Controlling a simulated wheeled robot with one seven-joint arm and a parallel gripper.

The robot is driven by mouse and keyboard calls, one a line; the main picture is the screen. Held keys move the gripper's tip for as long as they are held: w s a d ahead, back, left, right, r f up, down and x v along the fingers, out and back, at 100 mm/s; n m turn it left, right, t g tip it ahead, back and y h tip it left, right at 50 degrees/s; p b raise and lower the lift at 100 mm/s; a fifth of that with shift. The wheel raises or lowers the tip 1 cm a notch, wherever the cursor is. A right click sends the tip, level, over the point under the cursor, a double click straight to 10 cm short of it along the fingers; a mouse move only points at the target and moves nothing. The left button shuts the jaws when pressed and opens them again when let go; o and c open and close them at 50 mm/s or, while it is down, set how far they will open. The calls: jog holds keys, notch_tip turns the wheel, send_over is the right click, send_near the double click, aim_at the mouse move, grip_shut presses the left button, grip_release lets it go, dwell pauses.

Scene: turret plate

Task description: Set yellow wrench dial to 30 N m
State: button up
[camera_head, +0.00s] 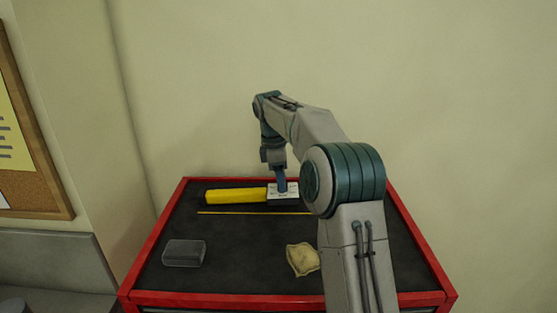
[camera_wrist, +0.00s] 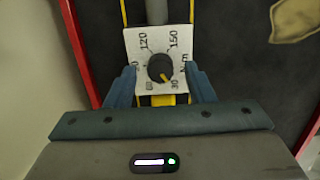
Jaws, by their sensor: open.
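The yellow wrench (camera_head: 235,196) lies on the dark top of the red tool cabinet, its handle to the left and a white scale plate (camera_head: 291,196) to the right. In the wrist view, the white scale plate (camera_wrist: 134,48) carries a round black dial (camera_wrist: 158,64) with a yellow pointer mark. The pointer faces down and right, close to the 30 label; whether it is exactly on it I cannot tell. My gripper (camera_wrist: 160,68) is open, its blue fingers on either side of the dial, with gaps to it. It also shows above the plate in the head view (camera_head: 282,187).
A thin yellow strip (camera_head: 240,213) lies in front of the wrench. The cabinet top has a raised red rim (camera_head: 160,233). A wall stands behind.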

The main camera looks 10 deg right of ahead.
notch_tip(320, 180, up, 13)
jog(key=a, duration=0.2)
dwell(0.7)
jog(key=shift+w, duration=0.1)
jog(key=shift+d+f, duration=0.1)
jog(key=shift+d, duration=0.1)
